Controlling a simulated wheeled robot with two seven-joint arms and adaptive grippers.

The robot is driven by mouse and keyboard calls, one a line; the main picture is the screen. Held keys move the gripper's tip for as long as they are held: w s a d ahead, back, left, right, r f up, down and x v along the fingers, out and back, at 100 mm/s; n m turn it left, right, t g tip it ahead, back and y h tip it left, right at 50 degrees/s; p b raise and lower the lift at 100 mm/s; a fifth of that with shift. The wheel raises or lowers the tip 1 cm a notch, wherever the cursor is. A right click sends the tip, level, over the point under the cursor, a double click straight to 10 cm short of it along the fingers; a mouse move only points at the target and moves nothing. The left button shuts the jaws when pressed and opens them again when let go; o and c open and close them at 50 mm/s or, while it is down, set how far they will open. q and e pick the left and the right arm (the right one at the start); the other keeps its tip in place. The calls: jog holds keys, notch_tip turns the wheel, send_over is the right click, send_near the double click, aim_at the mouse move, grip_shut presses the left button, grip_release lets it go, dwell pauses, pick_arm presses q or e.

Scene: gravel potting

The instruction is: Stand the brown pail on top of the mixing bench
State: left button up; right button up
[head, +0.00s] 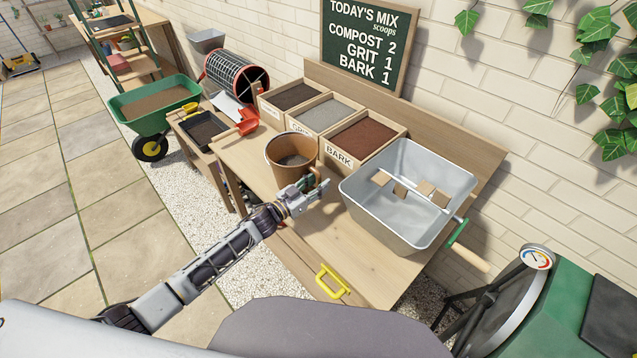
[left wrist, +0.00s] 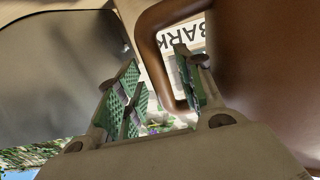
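The brown pail (head: 283,172) is upright at the front of the wooden mixing bench (head: 345,240), before the labelled bins. Greyish-brown material shows inside it. Its base is partly hidden by my left gripper, so I cannot tell for sure whether it touches the bench top. My left gripper (head: 312,190) is at the pail's right side, by the handle. In the left wrist view the brown handle loop (left wrist: 157,60) reaches between the parted green-padded fingers of the gripper (left wrist: 158,90); one finger shows within the loop. The pail wall (left wrist: 265,80) fills the right side. My right gripper is not in view.
A metal tub (head: 400,215) with several tan blocks stands right of the pail. Bins of compost (head: 293,97), grit (head: 325,115) and bark (head: 362,138) line the back. A red scoop (head: 243,126) lies left. Bare bench top lies between pail and tub.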

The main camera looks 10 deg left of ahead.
pick_arm(q)
jog(key=shift+s+a, duration=0.4)
jog(key=shift+s, duration=0.1)
jog(key=p+v, duration=0.1)
jog(key=v, duration=0.2)
jog(key=shift+s+a+p, duration=0.1)
jog(key=shift+p, duration=0.3)
jog(key=shift+p+v, duration=0.3)
jog(key=shift+v, duration=0.5)
jog(key=p+v, duration=0.2)
jog(key=v, duration=0.3)
jog(key=shift+s+a, duration=0.1)
jog(key=shift+s, duration=0.05)
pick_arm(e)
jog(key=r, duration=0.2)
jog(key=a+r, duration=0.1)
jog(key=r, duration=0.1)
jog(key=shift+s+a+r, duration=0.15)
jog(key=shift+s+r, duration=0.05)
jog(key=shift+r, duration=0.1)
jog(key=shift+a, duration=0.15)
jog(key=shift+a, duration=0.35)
pick_arm(q)
jog(key=shift+r, duration=0.1)
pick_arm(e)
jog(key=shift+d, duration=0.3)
